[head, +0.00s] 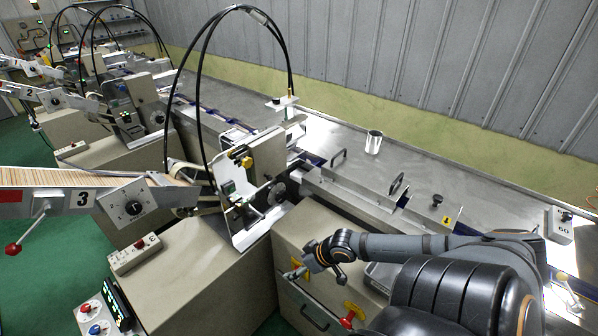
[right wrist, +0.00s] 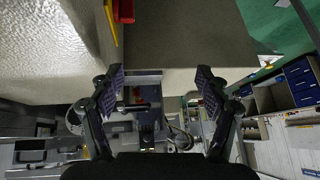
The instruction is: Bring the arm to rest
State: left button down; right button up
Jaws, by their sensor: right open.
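My right arm (head: 395,246) reaches in from the lower right in the head view. Its gripper (head: 296,282) hangs in front of the beige cabinet of the wrapping machine, below the steel worktop. In the right wrist view the right gripper (right wrist: 163,85) has its two dark padded fingers spread wide. Nothing is between the fingers, so it is empty. The left gripper does not show in either view.
The stick wrapper (head: 262,165) with its feed chute (head: 80,178) stands at centre left. A metal cup (head: 373,142) stands on the steel worktop (head: 440,160). A red-and-yellow knob (head: 351,315) is near the right gripper. Green floor (head: 40,260) shows at left.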

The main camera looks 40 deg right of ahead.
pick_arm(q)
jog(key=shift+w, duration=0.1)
pick_arm(e)
jog(key=shift+w, duration=0.1)
jog(key=shift+a, duration=0.1)
